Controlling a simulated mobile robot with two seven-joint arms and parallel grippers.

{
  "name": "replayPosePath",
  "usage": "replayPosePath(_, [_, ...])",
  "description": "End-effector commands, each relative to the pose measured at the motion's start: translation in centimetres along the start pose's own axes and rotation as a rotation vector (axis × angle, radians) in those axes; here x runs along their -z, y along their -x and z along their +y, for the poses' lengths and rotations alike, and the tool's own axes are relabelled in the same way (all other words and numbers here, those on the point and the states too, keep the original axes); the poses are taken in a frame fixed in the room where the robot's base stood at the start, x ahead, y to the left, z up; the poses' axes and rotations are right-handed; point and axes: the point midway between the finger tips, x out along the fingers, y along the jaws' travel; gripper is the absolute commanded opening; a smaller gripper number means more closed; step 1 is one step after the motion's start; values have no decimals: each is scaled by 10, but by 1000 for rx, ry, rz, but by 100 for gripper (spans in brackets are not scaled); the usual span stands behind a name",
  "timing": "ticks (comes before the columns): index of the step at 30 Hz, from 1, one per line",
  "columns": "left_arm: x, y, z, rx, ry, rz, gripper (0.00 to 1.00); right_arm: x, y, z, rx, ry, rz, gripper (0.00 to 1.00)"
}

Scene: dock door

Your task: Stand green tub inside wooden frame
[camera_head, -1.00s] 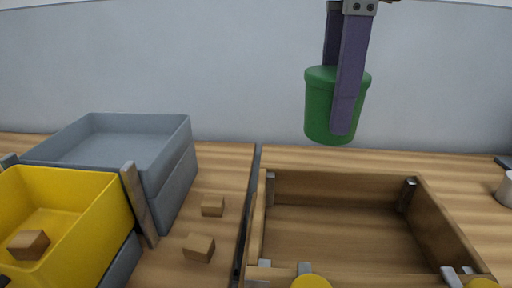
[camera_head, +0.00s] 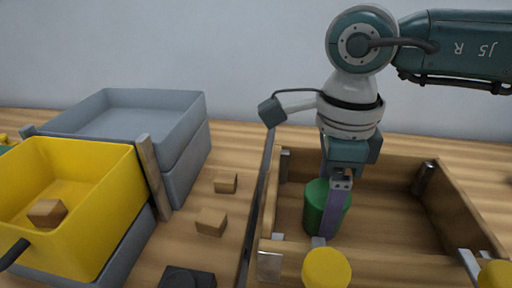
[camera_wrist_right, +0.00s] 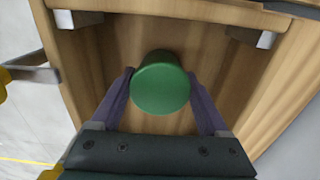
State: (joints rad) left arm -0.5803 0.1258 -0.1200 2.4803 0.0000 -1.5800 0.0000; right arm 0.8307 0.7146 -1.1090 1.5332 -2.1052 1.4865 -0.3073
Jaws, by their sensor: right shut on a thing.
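The green tub (camera_head: 314,204) is upright within the walls of the wooden frame (camera_head: 392,264), toward its left side. My right gripper (camera_head: 329,214) is shut on the tub, with one purple finger across its near side. In the right wrist view the tub's round green lid (camera_wrist_right: 160,85) lies between both fingers, above the wooden floor of the frame. I cannot tell whether the tub's base touches that floor. My left gripper is not in view.
A yellow bin (camera_head: 100,222) holding a wooden cube (camera_head: 47,212) and a grey bin (camera_head: 190,165) stand at the left. Two wooden cubes (camera_head: 226,183) (camera_head: 211,221) lie between bins and frame. Yellow round knobs (camera_head: 326,268) are at the frame's front. The frame's right side is empty.

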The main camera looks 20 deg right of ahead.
Motion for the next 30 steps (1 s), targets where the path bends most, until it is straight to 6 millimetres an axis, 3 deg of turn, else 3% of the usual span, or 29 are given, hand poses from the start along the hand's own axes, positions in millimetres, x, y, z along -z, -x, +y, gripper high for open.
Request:
replayPosePath(11, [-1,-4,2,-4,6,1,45,0,-5,0,1,1,-1,15])
replayPosePath(12, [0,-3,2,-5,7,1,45,0,-4,0,1,1,-1,82])
replayPosePath(17, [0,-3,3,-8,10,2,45,0,-4,0,0,1,-1,100])
replayPosePath(25, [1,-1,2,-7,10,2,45,0,-1,0,0,1,-1,100])
replayPosePath(30, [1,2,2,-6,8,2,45,-1,18,-1,3,2,-4,100])
